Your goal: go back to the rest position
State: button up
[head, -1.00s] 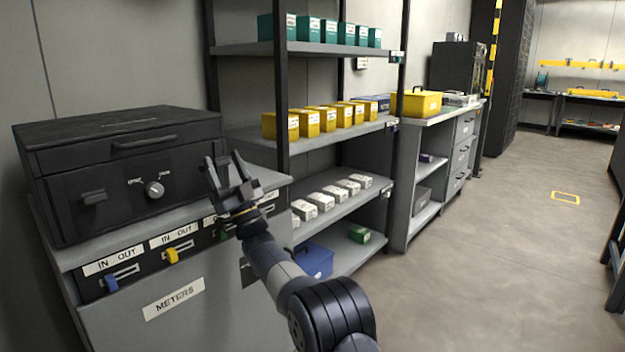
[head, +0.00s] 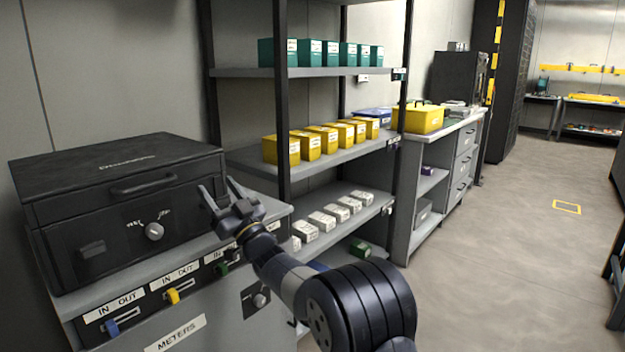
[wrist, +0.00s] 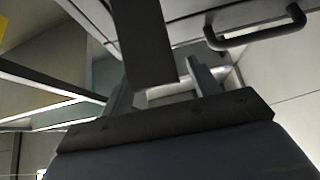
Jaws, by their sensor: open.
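My gripper (head: 222,200) is open and empty. In the head view it is in front of the right end of the black case (head: 125,205) that sits on the meters cabinet (head: 215,320). In that view its fingers point up and to the left, close to the case's front, and I cannot tell whether they touch it.
A shelf rack (head: 290,73) with teal, yellow and white boxes stands just right of the gripper. The cabinet front has blue, yellow and green slide levers (head: 172,295). A counter with a yellow case (head: 418,118) is farther back. The floor (head: 490,270) on the right is clear.

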jog(key=shift+w+a+r+g+h+p, duration=0.35)
jog(key=shift+r+g+h+p, duration=0.2)
jog(key=shift+p, duration=1.8)
jog(key=shift+w+a+r+g+h+p, duration=0.25)
jog(key=shift+r+g+h+p, duration=0.25)
jog(key=shift+p, duration=1.8)
jog(key=shift+a+r+g+p, duration=0.15)
jog(key=shift+g+p, duration=0.1)
jog(key=shift+p, duration=0.45)
jog(key=shift+w+a+f+h+p, duration=0.1)
jog(key=shift+f+h+p, duration=0.15)
jog(key=shift+h+p, duration=0.15)
